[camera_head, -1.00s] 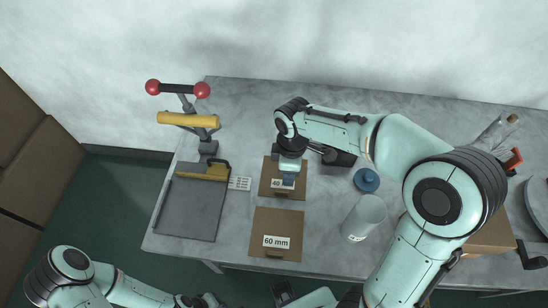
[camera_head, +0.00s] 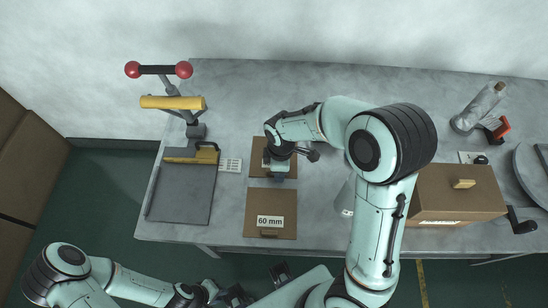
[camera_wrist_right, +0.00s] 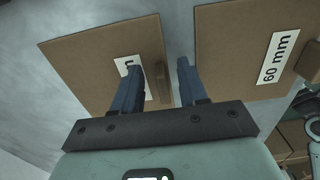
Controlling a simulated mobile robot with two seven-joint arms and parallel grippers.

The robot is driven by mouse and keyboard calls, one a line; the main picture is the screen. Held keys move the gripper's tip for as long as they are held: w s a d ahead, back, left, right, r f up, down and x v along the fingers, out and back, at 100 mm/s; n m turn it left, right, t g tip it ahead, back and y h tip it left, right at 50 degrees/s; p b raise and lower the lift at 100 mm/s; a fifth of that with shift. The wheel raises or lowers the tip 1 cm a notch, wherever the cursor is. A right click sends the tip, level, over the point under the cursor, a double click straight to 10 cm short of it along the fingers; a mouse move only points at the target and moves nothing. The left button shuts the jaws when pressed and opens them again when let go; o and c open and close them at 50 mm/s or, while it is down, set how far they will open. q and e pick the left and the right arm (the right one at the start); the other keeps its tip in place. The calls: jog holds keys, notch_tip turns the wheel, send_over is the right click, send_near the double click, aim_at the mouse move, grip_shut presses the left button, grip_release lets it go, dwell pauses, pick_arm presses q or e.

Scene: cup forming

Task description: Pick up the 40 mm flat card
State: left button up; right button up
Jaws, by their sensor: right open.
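The 40 mm flat card (camera_head: 260,146) is a brown square lying on the grey table, partly hidden under my right gripper in the head view. In the right wrist view the card (camera_wrist_right: 90,55) fills the left side. A finger hides most of its white label, and its raised brown tab (camera_wrist_right: 157,75) shows between the fingers. My right gripper (camera_wrist_right: 158,75) is open and empty, pointing down over the card's tab edge; its exact height is unclear. In the head view the right gripper (camera_head: 279,172) is mostly hidden by its wrist. My left gripper (camera_head: 238,296) is low at the bottom edge, away from the cards.
The 60 mm card (camera_head: 270,208) lies just in front of the 40 mm card. A press with red knobs and a yellow bar (camera_head: 172,102) and a grey cutting board (camera_head: 180,195) stand left. A brown box (camera_head: 455,192) is right. The table behind the cards is clear.

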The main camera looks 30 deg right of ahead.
jog(key=shift+f, duration=0.55)
grip_shut()
jog(key=shift+r, duration=0.15)
